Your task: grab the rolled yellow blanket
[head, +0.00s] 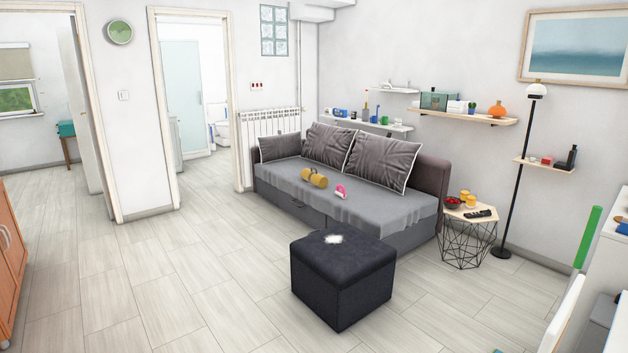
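The rolled yellow blanket (314,177) lies on the seat of the grey sofa (362,201), in front of the cushions. Dark bands go around the roll. A pink item (341,191) lies on the seat just to its right, apart from it. Neither of my grippers shows in the head view. The sofa stands across the room from me.
A dark ottoman (343,284) stands on the floor in front of the sofa. A wire side table (470,215) and a floor lamp (511,180) stand at the sofa's right end. The wooden floor (190,270) left of the ottoman is clear. An orange-brown cabinet (10,255) is at the left edge.

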